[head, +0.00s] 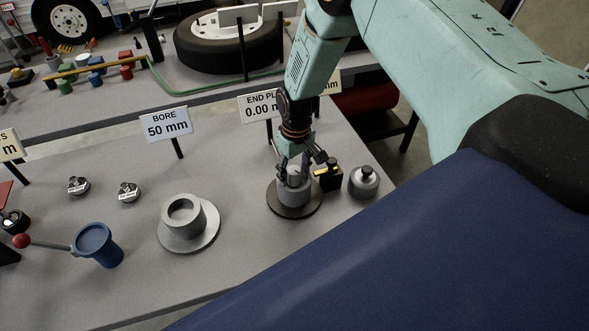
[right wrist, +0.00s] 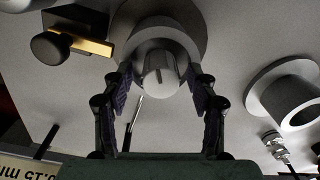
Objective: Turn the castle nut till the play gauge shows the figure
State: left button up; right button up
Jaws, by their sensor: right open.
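A grey hub (head: 293,190) stands on a dark round base (head: 293,208) on the bench. My right gripper (head: 303,158) points down over the hub's top, its fingers apart. In the right wrist view, a light grey notched nut (right wrist: 160,72) sits at the hub's centre, between the open fingers of the right gripper (right wrist: 160,85); I see a gap on each side. In the head view the fingers mostly hide the nut. My left gripper is out of view.
A black block with a brass bar (head: 328,177) and a grey weight with a black knob (head: 364,181) stand close right of the hub. A flanged grey bore piece (head: 183,221) and a blue cup (head: 98,246) stand left. The bench front between them is clear.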

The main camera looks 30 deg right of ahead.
aim_at(296, 169)
jog(key=shift+w+r, duration=0.1)
jog(key=shift+r, duration=0.05)
jog(key=shift+r, duration=0.3)
notch_tip(296, 169, up, 11)
jog(key=shift+d, duration=0.2)
dwell(0.4)
